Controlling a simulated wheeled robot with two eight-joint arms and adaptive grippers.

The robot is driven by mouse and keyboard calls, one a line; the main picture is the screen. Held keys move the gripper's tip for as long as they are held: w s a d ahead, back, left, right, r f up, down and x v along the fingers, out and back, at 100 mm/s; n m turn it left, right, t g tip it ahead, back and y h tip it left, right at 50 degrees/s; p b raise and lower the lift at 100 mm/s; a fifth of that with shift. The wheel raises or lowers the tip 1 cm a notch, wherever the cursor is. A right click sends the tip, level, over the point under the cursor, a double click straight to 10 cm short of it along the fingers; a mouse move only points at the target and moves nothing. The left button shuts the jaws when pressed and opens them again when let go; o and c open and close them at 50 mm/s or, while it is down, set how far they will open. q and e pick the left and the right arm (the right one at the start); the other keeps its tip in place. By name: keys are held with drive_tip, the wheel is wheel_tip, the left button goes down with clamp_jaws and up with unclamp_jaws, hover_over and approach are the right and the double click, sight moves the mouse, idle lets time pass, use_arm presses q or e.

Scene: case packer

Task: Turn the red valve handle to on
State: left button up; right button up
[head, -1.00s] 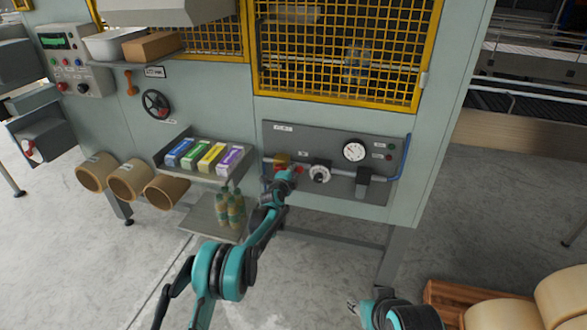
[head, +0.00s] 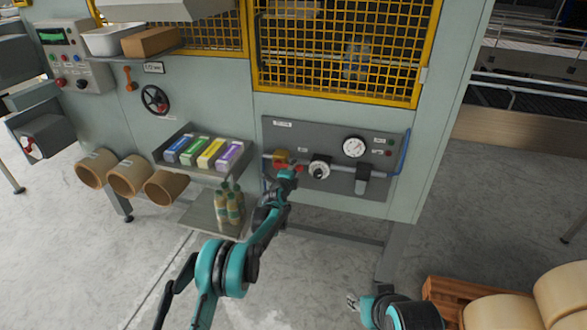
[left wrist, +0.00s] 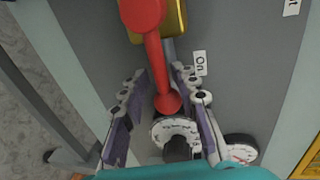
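The red valve handle (left wrist: 155,58) runs down from its pivot on the yellow valve body (left wrist: 178,25) and ends in a round knob in the left wrist view. My left gripper (left wrist: 158,78) has its two fingers apart, one on each side of the handle, with gaps visible. An "On" label (left wrist: 199,63) is just right of the right finger. In the head view, my left gripper (head: 286,177) is at the panel just below the yellow valve body (head: 281,157), partly covering the red handle (head: 299,168). My right gripper (head: 352,301) is low, away from the panel; its fingers are too small to judge.
A round dial (head: 319,169) sits right of the valve, with a pressure gauge (head: 354,147) and a grey filter unit (head: 362,180) beyond. A shelf with coloured boxes (head: 188,148) and bottles (head: 229,207) stand left. Floor in front is open.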

use_arm(q)
drive_tip(key=shift+r, duration=0.1)
drive_tip(key=shift+s, duration=0.15)
drive_tip(key=v, duration=1.1)
drive_tip(key=shift+s, duration=0.35)
drive_tip(key=shift+a+r, duration=0.1)
drive_tip(key=shift+r, duration=0.1)
